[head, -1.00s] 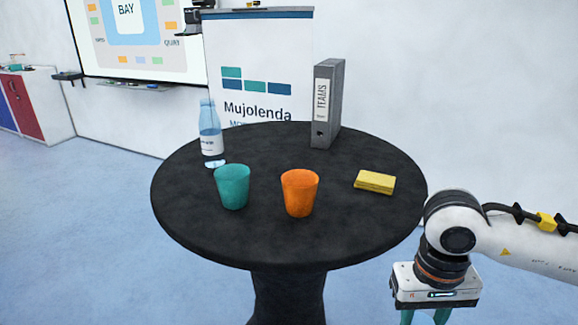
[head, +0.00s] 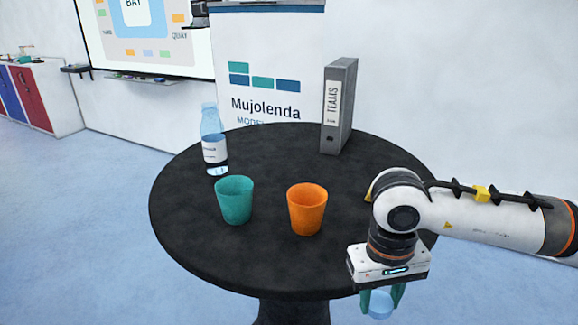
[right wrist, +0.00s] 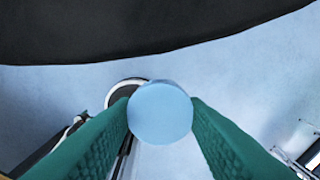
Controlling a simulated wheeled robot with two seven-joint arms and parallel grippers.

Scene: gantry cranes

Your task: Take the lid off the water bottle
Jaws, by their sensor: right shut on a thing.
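The clear water bottle (head: 214,150) stands upright at the left back of the round black table, with a white label and no separate lid visible on its neck. My right gripper (head: 382,298) is shut on a round light-blue lid (head: 379,305), just off the table's front right edge. In the right wrist view the lid (right wrist: 160,112) sits between the two green fingers, with floor below it. The bottle is far from this gripper. My left gripper is not in view.
A teal cup (head: 235,201) and an orange cup (head: 306,210) stand on the black table (head: 215,255). A grey binder (head: 340,105) stands at the back. The table's front left is clear.

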